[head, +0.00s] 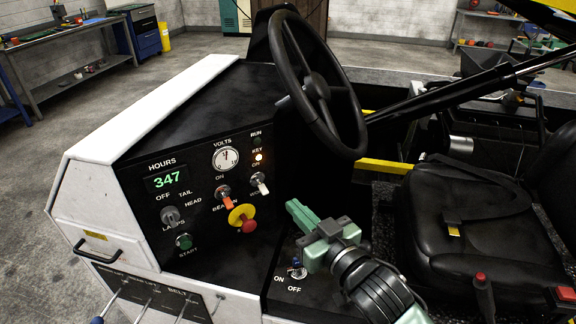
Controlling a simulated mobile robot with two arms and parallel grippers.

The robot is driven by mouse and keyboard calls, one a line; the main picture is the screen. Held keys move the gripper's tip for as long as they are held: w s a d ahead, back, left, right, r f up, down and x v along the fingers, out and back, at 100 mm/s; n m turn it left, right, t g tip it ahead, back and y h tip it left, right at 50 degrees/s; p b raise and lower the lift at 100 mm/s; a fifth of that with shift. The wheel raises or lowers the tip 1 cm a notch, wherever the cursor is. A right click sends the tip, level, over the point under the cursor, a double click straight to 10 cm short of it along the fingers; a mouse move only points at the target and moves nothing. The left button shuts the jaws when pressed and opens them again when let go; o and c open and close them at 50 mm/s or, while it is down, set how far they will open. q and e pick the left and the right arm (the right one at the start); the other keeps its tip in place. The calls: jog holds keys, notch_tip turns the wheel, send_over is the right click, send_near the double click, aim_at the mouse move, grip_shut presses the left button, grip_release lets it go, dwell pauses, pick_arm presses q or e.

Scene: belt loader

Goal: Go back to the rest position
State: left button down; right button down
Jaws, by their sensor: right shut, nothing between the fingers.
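My right gripper (297,208) is shut and empty. Its pale green fingers point up and left, in front of the black dash panel (200,130), to the right of the red and yellow stop button (243,218). My right wrist and forearm come in from the bottom right, near a small ON/OFF key switch (297,270) on the lower panel. I cannot tell whether the gripper touches the panel. My left gripper is not in view.
A steering wheel (350,128) stands above the panel. A black seat (470,215) is at the right. Levers (148,300) stick out at the bottom left. The panel carries toggles, a green start button (184,241) and a lit KEY lamp (258,157). Workbenches stand far behind.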

jog(key=s+d+f+m+g+h, duration=0.1)
jog(key=s+d+f, duration=0.1)
jog(key=f, duration=0.2)
jog(key=s+d+f+g+h, duration=0.2)
jog(key=s+d+f, duration=0.1)
jog(key=f, duration=0.2)
jog(key=s+d+f+m+g+h, duration=0.1)
jog(key=s+d+f+h, duration=0.1)
jog(key=s+f, duration=0.1)
jog(key=shift+d+f+m+g, duration=0.2)
jog(key=shift+f+m+g, duration=0.1)
jog(key=shift+f, duration=0.4)
jog(key=s+d+f+g+h, duration=0.1)
jog(key=s+d+f+g, duration=0.35)
jog(key=s, duration=0.45)
jog(key=s+d+f+g+h, duration=0.25)
jog(key=s+f, duration=0.25)
jog(key=s, duration=0.5)
notch_tip(320, 180, down, 27)
jog(key=g, duration=0.2)
jog(key=s+d+f, duration=0.3)
jog(key=s+f, duration=1.3)
jog(key=s, duration=0.1)
jog(key=shift+s+f+g+y+b, duration=0.2)
jog(key=shift+g+y+b, duration=0.15)
jog(key=shift+g, duration=0.05)
jog(key=shift+d, duration=0.1)
